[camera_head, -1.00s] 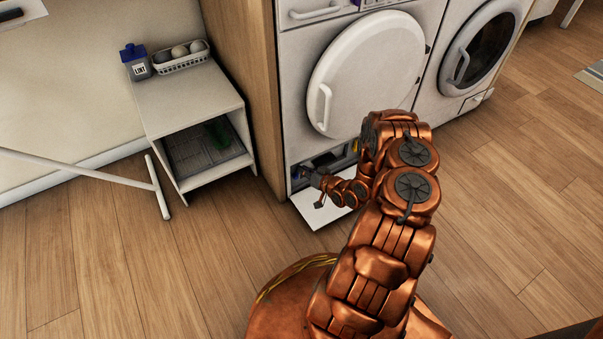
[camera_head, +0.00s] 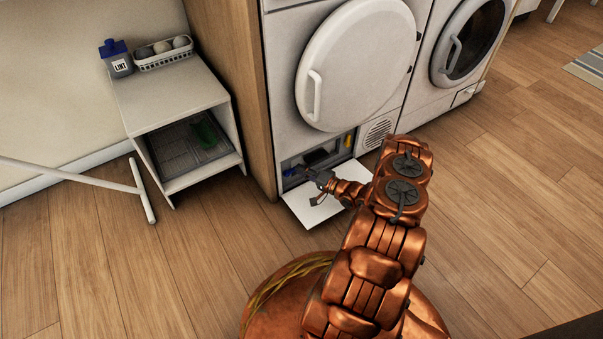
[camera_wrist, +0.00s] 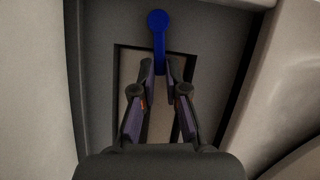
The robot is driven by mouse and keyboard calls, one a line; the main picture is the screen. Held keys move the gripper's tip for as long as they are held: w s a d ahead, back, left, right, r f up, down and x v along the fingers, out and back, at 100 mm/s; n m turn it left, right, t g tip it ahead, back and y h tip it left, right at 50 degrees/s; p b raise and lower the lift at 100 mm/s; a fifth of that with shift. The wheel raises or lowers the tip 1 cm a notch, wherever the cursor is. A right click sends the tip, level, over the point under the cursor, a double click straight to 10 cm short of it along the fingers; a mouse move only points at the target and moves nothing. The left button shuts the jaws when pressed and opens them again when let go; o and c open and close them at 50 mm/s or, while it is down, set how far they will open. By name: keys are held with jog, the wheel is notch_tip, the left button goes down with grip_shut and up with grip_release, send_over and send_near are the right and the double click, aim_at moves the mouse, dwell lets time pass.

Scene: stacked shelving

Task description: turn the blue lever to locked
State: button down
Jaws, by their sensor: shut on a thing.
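The blue lever (camera_wrist: 158,32) shows at the top of the wrist view, with a round end uppermost and a narrow stem running down between my fingertips. My gripper (camera_wrist: 160,72) is shut on the lower part of this stem. In the head view, my gripper (camera_head: 320,178) is at the low open compartment (camera_head: 289,161) under the white dryer door. A small blue patch shows there just left of the gripper; I cannot tell which part of the lever it is. Any lock markings are not readable.
A white flap (camera_head: 313,208) lies folded down below the compartment. The closed dryer door (camera_head: 355,65) is above. A wooden panel (camera_head: 235,90) and a white shelf unit (camera_head: 170,95) stand left. Floor to the right is clear.

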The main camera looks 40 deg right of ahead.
jog(key=shift+f+m+t+y+b, duration=0.35)
jog(key=shift+f+m+b, duration=0.2)
jog(key=shift+m, duration=0.35)
jog(key=c, duration=1.5)
grip_release()
jog(key=v, duration=1.1)
jog(key=shift+s, duration=0.5)
